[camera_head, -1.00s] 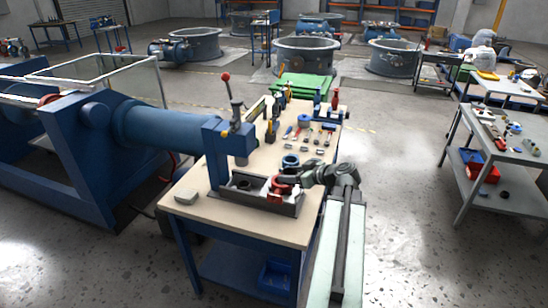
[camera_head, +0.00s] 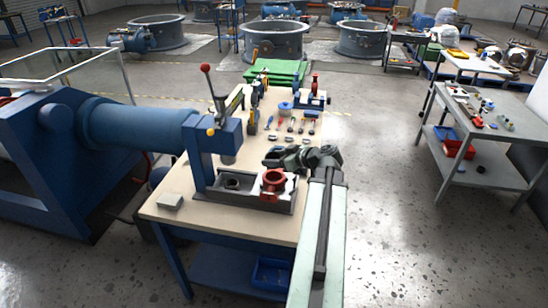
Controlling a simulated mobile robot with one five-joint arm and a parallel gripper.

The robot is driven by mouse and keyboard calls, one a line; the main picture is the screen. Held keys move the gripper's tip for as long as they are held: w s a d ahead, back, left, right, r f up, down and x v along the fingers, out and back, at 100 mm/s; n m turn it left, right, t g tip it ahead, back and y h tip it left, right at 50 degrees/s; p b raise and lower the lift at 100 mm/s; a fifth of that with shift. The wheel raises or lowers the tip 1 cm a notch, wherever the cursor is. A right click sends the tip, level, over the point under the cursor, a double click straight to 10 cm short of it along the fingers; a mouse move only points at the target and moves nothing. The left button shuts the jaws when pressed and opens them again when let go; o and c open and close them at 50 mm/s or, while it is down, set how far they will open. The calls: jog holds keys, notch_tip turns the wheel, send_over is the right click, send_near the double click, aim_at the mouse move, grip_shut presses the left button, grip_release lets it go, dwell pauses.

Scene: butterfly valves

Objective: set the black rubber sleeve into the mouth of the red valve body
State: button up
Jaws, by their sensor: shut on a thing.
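The red valve body (camera_head: 273,180) stands upright at the right end of a grey fixture tray, its round mouth facing up. My gripper (camera_head: 270,161) is just above and behind it in the picture, reaching in from the right. It is shut on a small dark thing that looks like the black rubber sleeve. The sleeve's outline merges with the dark jaws, so its tilt and any contact with the valve body cannot be told.
The grey tray (camera_head: 258,202) also holds a dark ring (camera_head: 232,184) at its left end. A blue press with a red-knobbed lever (camera_head: 206,69) rises beside it. Hand tools (camera_head: 292,127) lie behind on the wooden bench (camera_head: 180,212). The bench's front-left surface is mostly clear.

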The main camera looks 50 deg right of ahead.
notch_tip(320, 180, down, 5)
jog(key=b, duration=0.4)
jog(key=shift+w+a+r, duration=0.1)
dwell(0.4)
jog(key=shift+s, duration=0.35)
jog(key=shift+f+b, duration=0.7)
jog(key=shift+b, duration=0.1)
dwell(1.0)
jog(key=o, duration=1.4)
jog(key=shift+o, duration=0.2)
